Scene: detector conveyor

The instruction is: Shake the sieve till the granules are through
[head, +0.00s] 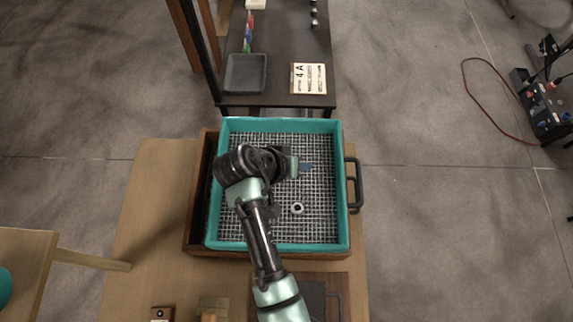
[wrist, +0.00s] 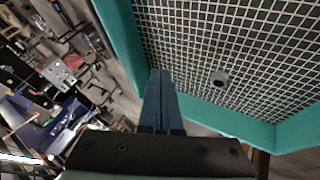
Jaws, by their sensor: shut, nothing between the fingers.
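The sieve (head: 279,247) is a square teal frame with a pale wire mesh, sitting over a brown wooden box (head: 194,215) on the table. A dark handle (head: 356,186) is on its right side. In the wrist view its teal wall (wrist: 225,118) and mesh fill the upper right. I make out no granules on the mesh. A small grey ring (head: 297,208) lies on the mesh and also shows in the wrist view (wrist: 219,79). My gripper (head: 306,168) is over the mesh, left of the handle and apart from it. Its blue fingers (wrist: 161,78) are shut and empty.
My arm crosses the sieve's lower left and hides part of the mesh. A dark table beyond holds a grey tray (head: 245,73) and a card (head: 308,78). A dark lidded item (head: 312,292) lies in front. The tan tabletop (head: 150,220) left of the box is clear.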

